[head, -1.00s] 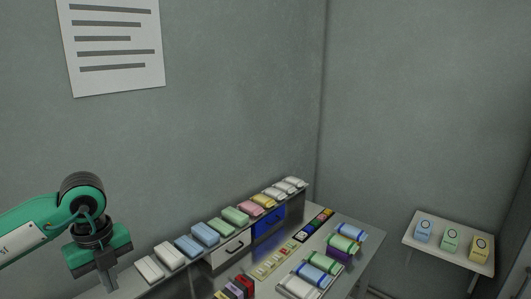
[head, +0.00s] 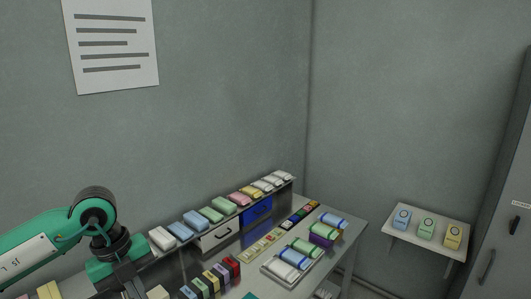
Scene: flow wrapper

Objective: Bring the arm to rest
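My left arm comes in from the left edge in the head view, green and black. Its gripper (head: 133,290) points down at the bottom of the picture, in front of the left end of the shelf of wrapped packs. The fingertips are at or past the lower edge, so I cannot tell whether it is open or shut. No held object shows. My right gripper is not in view.
A shelf carries a row of coloured packs (head: 211,214) above a blue drawer (head: 256,211). Below lie small coloured boxes (head: 221,274) and a tray with rolls (head: 290,258). A side shelf (head: 400,235) holds three boxes. A grey cabinet (head: 503,230) stands at right.

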